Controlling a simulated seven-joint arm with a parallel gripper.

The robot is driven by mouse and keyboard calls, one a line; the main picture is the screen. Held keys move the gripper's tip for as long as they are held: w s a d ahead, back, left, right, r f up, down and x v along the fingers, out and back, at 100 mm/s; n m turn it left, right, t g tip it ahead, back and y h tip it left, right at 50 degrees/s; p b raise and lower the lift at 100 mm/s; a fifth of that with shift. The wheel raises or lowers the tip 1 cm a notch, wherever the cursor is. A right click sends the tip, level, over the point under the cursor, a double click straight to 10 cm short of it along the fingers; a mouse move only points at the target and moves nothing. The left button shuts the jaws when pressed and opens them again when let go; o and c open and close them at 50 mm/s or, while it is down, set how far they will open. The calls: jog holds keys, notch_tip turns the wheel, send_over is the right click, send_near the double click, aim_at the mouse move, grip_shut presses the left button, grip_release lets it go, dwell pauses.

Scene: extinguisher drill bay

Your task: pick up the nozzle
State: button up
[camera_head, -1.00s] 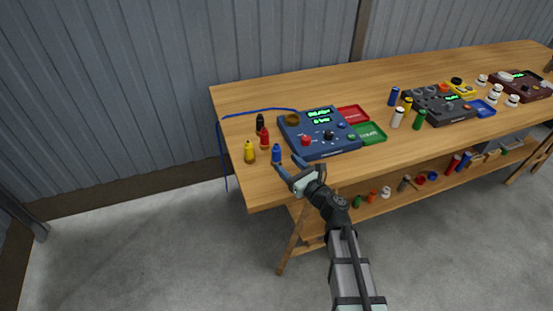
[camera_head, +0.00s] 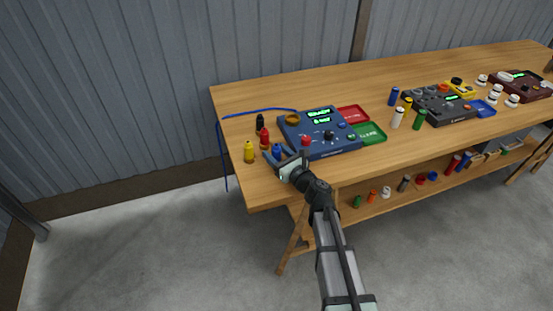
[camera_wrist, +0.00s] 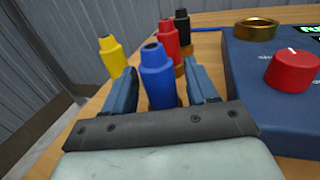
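Several small nozzle-shaped pieces stand upright at the left end of the wooden bench. The blue nozzle (camera_head: 277,150) is nearest my gripper (camera_head: 281,157). In the wrist view the blue nozzle (camera_wrist: 158,78) stands between my two open fingers, with small gaps visible beside it. Its lower part is hidden by the gripper's body. The yellow nozzle (camera_head: 249,152) stands to its left. The red nozzle (camera_head: 264,138) and the black nozzle (camera_head: 260,124) stand behind it. Which one the task means cannot be told from the pictures.
A blue control panel (camera_head: 326,150) with a red knob (camera_wrist: 292,71) and brass ring (camera_wrist: 256,29) lies close to the right of my gripper. A blue hose (camera_head: 262,109) runs behind the nozzles and over the bench's left edge. Red (camera_head: 353,115) and green (camera_head: 369,134) trays adjoin the panel.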

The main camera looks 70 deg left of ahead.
jog(key=c, duration=1)
